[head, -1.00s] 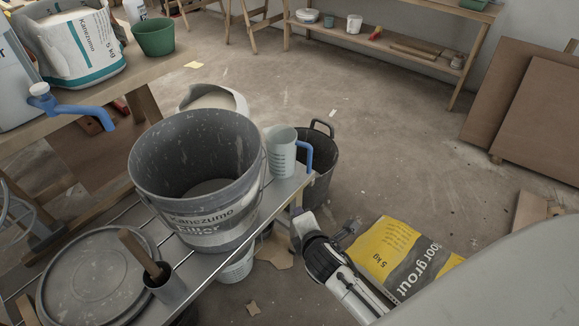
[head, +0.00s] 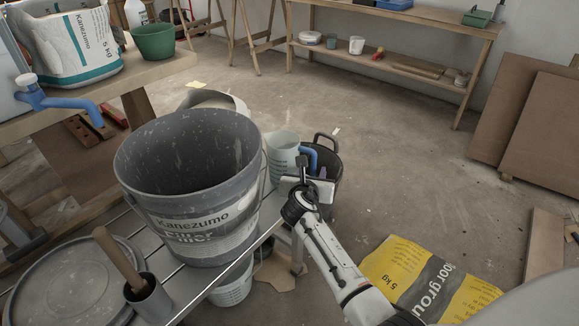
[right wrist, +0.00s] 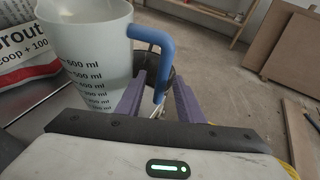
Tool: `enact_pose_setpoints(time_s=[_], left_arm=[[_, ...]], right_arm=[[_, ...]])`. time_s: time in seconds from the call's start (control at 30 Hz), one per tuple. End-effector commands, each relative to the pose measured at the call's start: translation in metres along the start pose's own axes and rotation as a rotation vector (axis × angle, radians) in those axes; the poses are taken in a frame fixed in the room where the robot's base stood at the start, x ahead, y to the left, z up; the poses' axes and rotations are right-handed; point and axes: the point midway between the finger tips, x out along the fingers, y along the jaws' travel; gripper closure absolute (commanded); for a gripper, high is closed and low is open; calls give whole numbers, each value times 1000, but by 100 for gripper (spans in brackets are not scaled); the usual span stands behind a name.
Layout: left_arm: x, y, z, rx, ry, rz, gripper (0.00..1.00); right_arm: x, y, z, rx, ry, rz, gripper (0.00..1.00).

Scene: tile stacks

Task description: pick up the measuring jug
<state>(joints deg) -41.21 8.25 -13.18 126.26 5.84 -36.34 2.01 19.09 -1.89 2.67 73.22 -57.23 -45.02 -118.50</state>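The measuring jug (head: 283,156) is pale and translucent with a blue handle. It stands upright on the grey slatted bench (head: 196,293), right of the big grey bucket (head: 190,180). In the right wrist view the jug (right wrist: 88,50) is close at the upper left, with its ml scale facing me. My right gripper (head: 306,172) is at the handle side of the jug. In the right wrist view its purple fingers (right wrist: 159,88) are apart, one on each side of the blue handle, with gaps visible. My left gripper is not in view.
A black tub (head: 327,170) stands on the floor just behind the jug. A lidded pail (head: 75,272) and a metal cup (head: 150,300) holding a wooden handle are at the lower left. A yellow grout bag (head: 425,283) lies on the floor. The floor at centre right is clear.

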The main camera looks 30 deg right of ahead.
Motion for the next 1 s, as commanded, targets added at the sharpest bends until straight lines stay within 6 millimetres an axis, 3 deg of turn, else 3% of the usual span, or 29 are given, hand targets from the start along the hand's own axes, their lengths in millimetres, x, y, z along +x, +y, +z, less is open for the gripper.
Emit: enact_pose_setpoints(time_s=[0.2, 0.53, 0.73, 1.0], left_arm=[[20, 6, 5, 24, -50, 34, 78], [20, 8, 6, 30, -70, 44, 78], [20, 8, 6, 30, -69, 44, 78], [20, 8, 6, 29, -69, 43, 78]], right_arm=[[35, 0, 0, 1, 0, 1, 66], [41, -1, 3, 1, 1, 1, 66], [41, -1, 3, 1, 1, 1, 98], [41, 0, 4, 3, -2, 3, 100]])
